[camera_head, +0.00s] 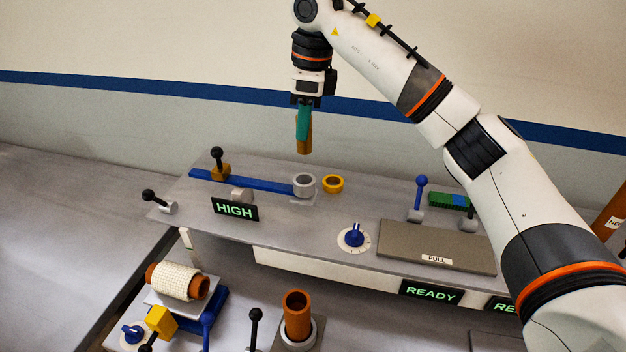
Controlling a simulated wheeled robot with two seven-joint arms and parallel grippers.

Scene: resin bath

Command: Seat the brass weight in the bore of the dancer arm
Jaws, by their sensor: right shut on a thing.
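The brass weight (304,146) is an upright brownish-gold cylinder held in the air. My right gripper (304,124), with teal fingers, points down and is shut on its upper part. The dancer arm (245,181) appears to be the long blue bar lying across the raised panel. A light grey ring (304,184) at the bar's right end looks like its bore. The weight hangs above this ring, clearly apart from it. My left gripper is not in view.
A yellow ring (333,184) sits just right of the grey ring. A black-knobbed lever (217,160) rises at the bar's left end. A HIGH sign (235,209), a blue dial (354,235) and a PULL panel (436,246) are nearer. An orange tube (297,315) stands in front.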

